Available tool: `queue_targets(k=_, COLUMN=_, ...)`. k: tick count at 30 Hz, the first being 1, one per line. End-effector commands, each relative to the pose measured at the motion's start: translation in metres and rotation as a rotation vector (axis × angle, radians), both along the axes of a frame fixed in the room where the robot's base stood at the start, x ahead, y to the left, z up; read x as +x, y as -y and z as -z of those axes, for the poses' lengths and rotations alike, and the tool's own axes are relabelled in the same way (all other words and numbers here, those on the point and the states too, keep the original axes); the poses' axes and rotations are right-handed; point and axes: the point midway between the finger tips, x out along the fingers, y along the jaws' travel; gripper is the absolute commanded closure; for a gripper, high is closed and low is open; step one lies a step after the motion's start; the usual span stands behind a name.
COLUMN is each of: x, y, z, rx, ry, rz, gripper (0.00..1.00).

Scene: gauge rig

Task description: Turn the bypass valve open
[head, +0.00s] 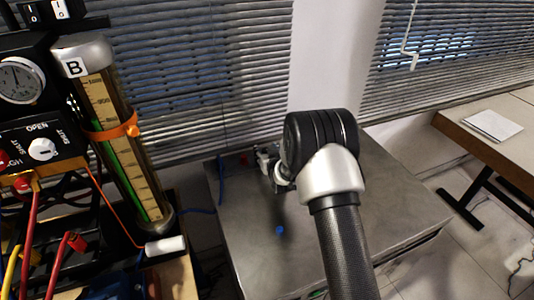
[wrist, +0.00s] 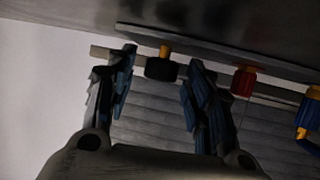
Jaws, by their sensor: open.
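The valve knob (head: 41,149) is white and round, on a black panel at the left of the head view. "OPEN" is printed above it and "SHUT" to its sides; its exact setting is too small to read. My gripper (head: 266,158) is well to the right of it, over a grey cabinet and partly hidden by my own wrist. In the wrist view my gripper (wrist: 161,62) is open, its two fingers apart. A black piece on a yellow stem (wrist: 161,68) shows between them, apparently beyond the fingers. I see no white knob in the wrist view.
A tall gauge tube marked B (head: 120,140) with an orange clamp (head: 133,130) stands between panel and gripper. A dial (head: 20,80), red cables (head: 30,235) and a white cylinder (head: 165,246) are near. The grey cabinet top (head: 330,240) is mostly clear.

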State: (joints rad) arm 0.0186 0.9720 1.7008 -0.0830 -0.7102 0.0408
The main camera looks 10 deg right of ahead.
Motion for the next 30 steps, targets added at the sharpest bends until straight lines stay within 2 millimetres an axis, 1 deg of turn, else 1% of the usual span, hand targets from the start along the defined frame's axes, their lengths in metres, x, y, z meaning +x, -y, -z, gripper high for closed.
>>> queue_targets(k=4, x=-0.0002, y=0.0000, z=-0.0002, rx=0.000, ry=0.000, rz=0.000, gripper=0.52)
queue_targets(k=24, x=-0.0005, y=0.0000, z=-0.0003, rx=0.000, ry=0.000, rz=0.000, gripper=0.96)
queue_targets(k=30, x=-0.0004, y=0.0008, z=-0.0004, rx=-0.001, ry=0.000, rz=-0.012, gripper=0.96)
